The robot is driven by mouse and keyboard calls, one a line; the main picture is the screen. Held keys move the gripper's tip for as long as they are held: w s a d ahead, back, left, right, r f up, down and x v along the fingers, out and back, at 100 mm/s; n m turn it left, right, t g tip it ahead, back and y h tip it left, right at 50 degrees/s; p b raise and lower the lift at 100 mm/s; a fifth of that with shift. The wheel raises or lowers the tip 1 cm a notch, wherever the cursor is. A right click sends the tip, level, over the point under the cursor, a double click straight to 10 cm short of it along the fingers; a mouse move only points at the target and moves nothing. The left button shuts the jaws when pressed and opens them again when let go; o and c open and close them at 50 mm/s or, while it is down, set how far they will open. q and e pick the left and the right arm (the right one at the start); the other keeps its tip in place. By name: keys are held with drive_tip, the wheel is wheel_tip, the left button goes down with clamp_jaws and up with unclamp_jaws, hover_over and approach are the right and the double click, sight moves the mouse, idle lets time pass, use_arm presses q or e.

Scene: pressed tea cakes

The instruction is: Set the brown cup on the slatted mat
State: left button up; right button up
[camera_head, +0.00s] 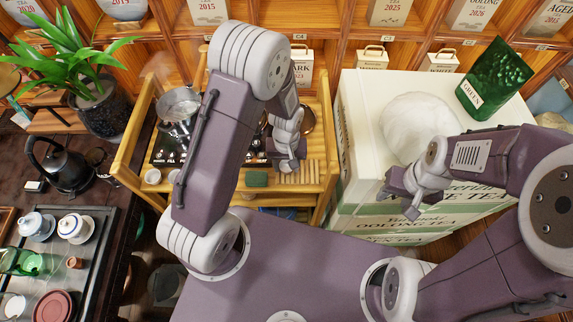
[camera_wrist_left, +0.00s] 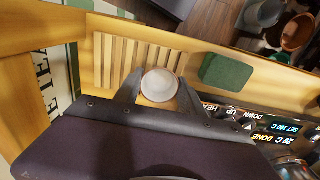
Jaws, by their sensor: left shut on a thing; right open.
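My left gripper (camera_head: 290,163) is shut on the brown cup (camera_wrist_left: 159,85), seen from above in the left wrist view with a pale inside and a thin darker rim. The left gripper's fingers (camera_wrist_left: 158,92) are on either side of the cup. The slatted mat (camera_wrist_left: 118,62) lies right beside and partly behind the cup; it also shows in the head view (camera_head: 312,172). I cannot tell whether the cup touches the mat. In the head view the gripper hides the cup. My right gripper (camera_head: 400,192) is open and empty in front of the tea boxes.
A green block (camera_wrist_left: 226,73) lies near the mat on the wooden stand (camera_head: 130,165). A lit control panel (camera_wrist_left: 265,128) is close by. A white tea box stack (camera_head: 360,130) stands to the right. A kettle (camera_head: 65,170) and a tea tray (camera_head: 100,245) are at left.

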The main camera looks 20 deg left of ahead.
use_arm(q)
drive_tip(key=shift+f, duration=0.15)
drive_tip(key=o, duration=1.1)
